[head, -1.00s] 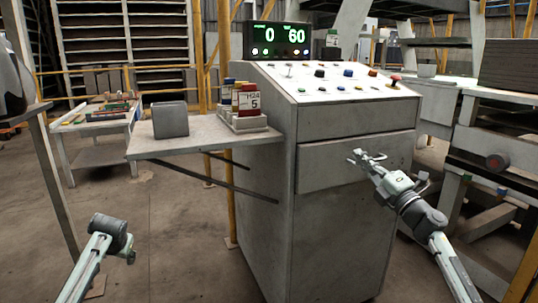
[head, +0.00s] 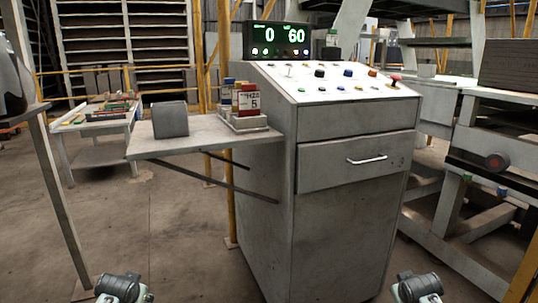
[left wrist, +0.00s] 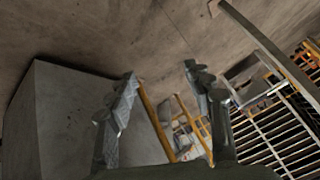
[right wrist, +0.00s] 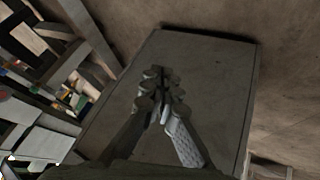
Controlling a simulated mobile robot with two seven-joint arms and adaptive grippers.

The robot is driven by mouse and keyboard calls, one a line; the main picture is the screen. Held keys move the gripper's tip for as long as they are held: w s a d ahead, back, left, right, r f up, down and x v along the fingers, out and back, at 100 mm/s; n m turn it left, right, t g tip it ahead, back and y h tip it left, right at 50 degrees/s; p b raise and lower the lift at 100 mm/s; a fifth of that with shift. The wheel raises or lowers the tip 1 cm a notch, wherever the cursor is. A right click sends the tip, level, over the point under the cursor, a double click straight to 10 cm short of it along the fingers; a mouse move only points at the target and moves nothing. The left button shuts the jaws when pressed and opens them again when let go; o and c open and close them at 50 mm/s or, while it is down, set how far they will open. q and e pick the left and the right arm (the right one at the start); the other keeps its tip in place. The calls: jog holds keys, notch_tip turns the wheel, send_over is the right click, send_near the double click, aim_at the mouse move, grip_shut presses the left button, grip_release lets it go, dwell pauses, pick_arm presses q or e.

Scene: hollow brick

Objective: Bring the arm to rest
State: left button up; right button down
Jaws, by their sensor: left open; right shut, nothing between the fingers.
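My left gripper (left wrist: 160,95) shows in the left wrist view with its two fingers spread apart and nothing between them. My right gripper (right wrist: 162,85) shows in the right wrist view with its fingertips together and nothing held. In the head view only parts of my two arms show at the bottom edge, and neither gripper is visible there. Both grippers are clear of the grey console (head: 345,230), whose side also shows in the left wrist view (left wrist: 65,120).
A side shelf (head: 200,140) on the console bears a grey block (head: 170,119) and a small rack of cards (head: 246,105). A display (head: 278,40) reads 0 and 60. A worktable (head: 90,125) stands back left, a machine (head: 500,150) at right. Floor at front left is clear.

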pick_arm(q)
jog(key=s+d+f+g, duration=0.1)
jog(key=s+d+f, duration=0.2)
jog(key=s, duration=0.8)
jog(key=s+d+f+g+h, duration=0.1)
jog(key=s+d+f+g, duration=0.1)
jog(key=s+f, duration=0.6)
jog(key=s+d+f+g+h, duration=0.1)
jog(key=s+d+f, duration=0.3)
jog(key=s, duration=1.1)
notch_tip(320, 180, down, 2)
jog(key=shift+d+f, duration=0.1)
jog(key=shift+d, duration=0.25)
pick_arm(e)
jog(key=s+a+f+g, duration=0.1)
jog(key=s+a+f, duration=0.2)
jog(key=s, duration=0.8)
jog(key=s+a+f+g+y, duration=0.1)
jog(key=s+a+f+g, duration=0.1)
jog(key=s+f, duration=0.6)
jog(key=s+a+f+g+y, duration=0.1)
jog(key=s+a+f, duration=0.3)
jog(key=s, duration=1.1)
notch_tip(320, 180, down, 2)
jog(key=shift+a+f, duration=0.1)
jog(key=shift+a, duration=0.25)
